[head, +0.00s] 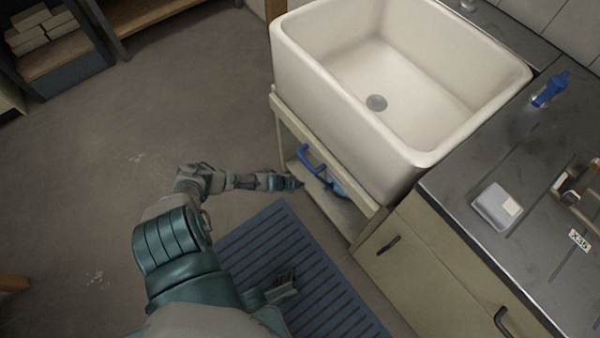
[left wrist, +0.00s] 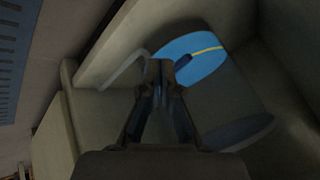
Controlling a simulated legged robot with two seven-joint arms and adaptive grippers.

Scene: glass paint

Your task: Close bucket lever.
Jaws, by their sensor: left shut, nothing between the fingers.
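A blue curved handle (head: 311,159), which looks like the lever, stands up at the front of the open shelf under the sink. Part of a blue round object, likely the bucket (head: 338,188), shows behind and right of it, mostly hidden by the sink frame. In the left wrist view a bright blue disc (left wrist: 205,62) with a yellow line shows just beyond my fingers. My left gripper (head: 298,184) is shut and empty, low at the shelf's front edge, below the handle. It also shows in the wrist view (left wrist: 160,70). My right gripper (head: 285,284) seems to show low over the mat; its fingers are unclear.
The white sink (head: 345,105) overhangs the shelf frame (head: 322,145). A drawer cabinet (head: 425,265) stands right of the shelf. A blue slatted mat (head: 325,295) lies in front. The floor (head: 150,110) at left is clear.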

